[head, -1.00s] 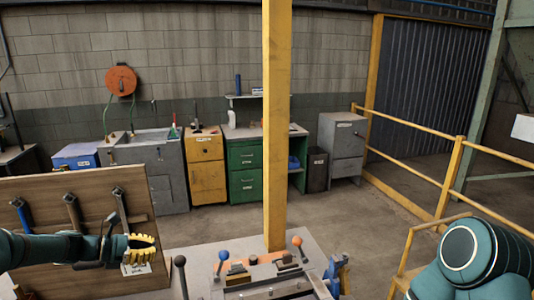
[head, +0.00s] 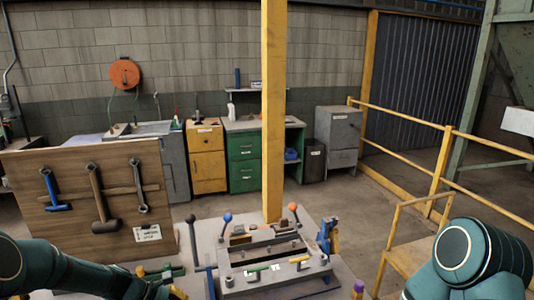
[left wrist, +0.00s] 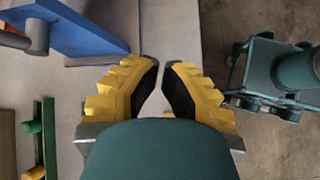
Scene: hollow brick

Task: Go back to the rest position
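My left arm comes in at the lower left of the head view, past the bottom of the tool board. Its fingers are not clear there. In the left wrist view, the left gripper (left wrist: 160,66) has two yellow ridged fingers with black pads. A narrow gap shows between the tips and nothing is held. It is above a grey worktop (left wrist: 168,22), near a blue upright part (left wrist: 80,25). My right upper arm fills the lower right of the head view. My right gripper cannot be made out.
A fixture (head: 270,258) with levers stands on the bench before a yellow post (head: 274,120). A yellow railing (head: 440,165) is at right.

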